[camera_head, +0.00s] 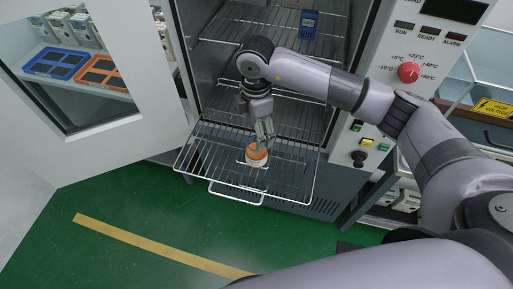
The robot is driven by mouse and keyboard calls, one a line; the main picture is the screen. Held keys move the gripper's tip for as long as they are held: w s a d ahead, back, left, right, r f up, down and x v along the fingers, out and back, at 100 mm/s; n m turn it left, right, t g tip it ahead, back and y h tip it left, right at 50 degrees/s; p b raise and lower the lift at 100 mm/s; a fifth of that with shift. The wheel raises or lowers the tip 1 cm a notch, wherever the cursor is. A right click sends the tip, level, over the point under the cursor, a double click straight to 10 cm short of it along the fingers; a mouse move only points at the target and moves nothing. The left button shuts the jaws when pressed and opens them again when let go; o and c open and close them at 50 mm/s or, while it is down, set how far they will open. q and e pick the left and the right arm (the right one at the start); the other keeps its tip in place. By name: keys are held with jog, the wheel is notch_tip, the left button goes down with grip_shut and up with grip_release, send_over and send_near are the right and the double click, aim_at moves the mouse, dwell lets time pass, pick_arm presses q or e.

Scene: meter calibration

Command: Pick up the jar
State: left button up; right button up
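The jar (257,158) is small, with an orange upper part and a pale base. It stands on the lower wire shelf (222,170), which is pulled out of the open chamber. My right arm comes in from the right, and my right gripper (264,142) points down at the jar. Its fingers overlap the jar's top and right side in the picture. The jar is small here, and I cannot tell whether the fingers are closed on it. My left gripper is not in view.
A blue meter (309,22) is on the upper wire shelf (255,25). The open chamber door (155,125) is at the left. The control panel with a red knob (409,72) is at the right. The green floor (130,205) in front is clear.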

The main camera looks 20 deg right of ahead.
jog(key=f+p, duration=0.1)
jog(key=f, duration=0.2)
jog(key=f+p, duration=0.1)
jog(key=f, duration=0.2)
jog(key=f+p, duration=0.1)
jog(key=f, duration=0.2)
jog(key=shift+w+d+f, duration=0.1)
jog(key=shift+w+f, duration=0.05)
jog(key=shift+w, duration=0.1)
jog(key=shift+f, duration=0.2)
jog(key=shift+c, duration=0.5)
jog(key=c, duration=1.3)
jog(key=shift+c, duration=0.5)
jog(key=shift+r, duration=0.15)
